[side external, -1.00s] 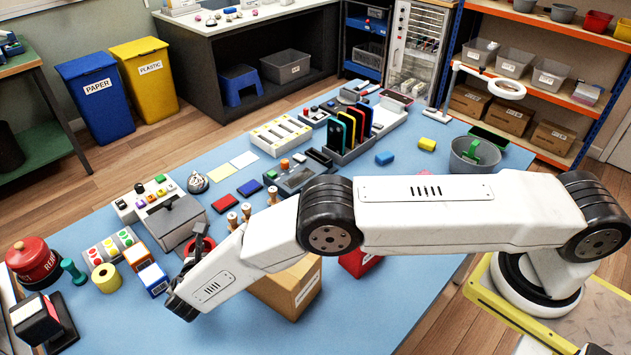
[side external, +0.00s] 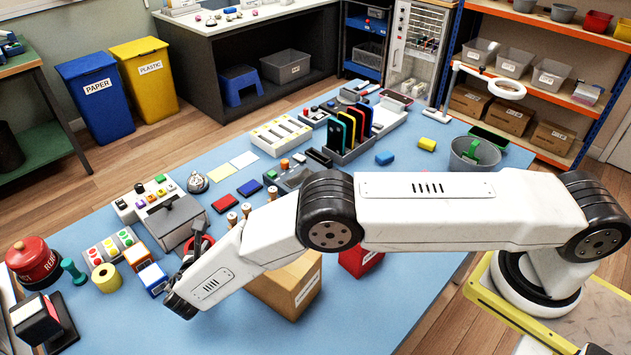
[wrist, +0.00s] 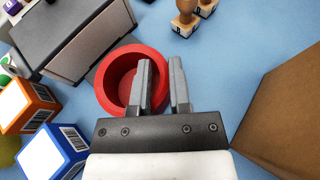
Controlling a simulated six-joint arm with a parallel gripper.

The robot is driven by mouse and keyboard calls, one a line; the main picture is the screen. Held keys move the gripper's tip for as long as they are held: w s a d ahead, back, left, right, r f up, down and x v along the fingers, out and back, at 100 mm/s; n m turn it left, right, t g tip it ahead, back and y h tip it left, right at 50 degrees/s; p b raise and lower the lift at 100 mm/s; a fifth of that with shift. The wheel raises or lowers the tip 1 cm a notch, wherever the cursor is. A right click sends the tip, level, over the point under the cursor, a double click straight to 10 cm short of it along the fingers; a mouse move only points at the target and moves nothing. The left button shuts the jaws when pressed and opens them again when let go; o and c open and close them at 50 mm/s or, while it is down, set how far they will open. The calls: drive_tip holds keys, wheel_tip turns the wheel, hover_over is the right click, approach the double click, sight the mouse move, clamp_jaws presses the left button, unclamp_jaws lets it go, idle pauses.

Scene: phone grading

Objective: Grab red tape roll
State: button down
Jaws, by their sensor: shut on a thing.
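The red tape roll (wrist: 106,78) is a thick red ring, seen from above in the wrist view. My gripper (wrist: 162,66) is shut on its wall, with one finger inside the ring and the other outside on the right. In the side view the roll (side external: 207,242) shows only in part, mostly hidden by my gripper (side external: 196,246). I cannot tell whether the roll touches the table.
A grey box with a sloped lid (wrist: 75,35) stands close to the roll. An orange box (wrist: 28,103) and a blue box (wrist: 52,152) are at left. Wooden stamps (wrist: 187,18) stand behind. A cardboard box (wrist: 290,105) is at right, with clear blue table between.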

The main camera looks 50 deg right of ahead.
drive_tip(key=shift+r, duration=4.6)
drive_tip(key=shift+r, duration=0.1)
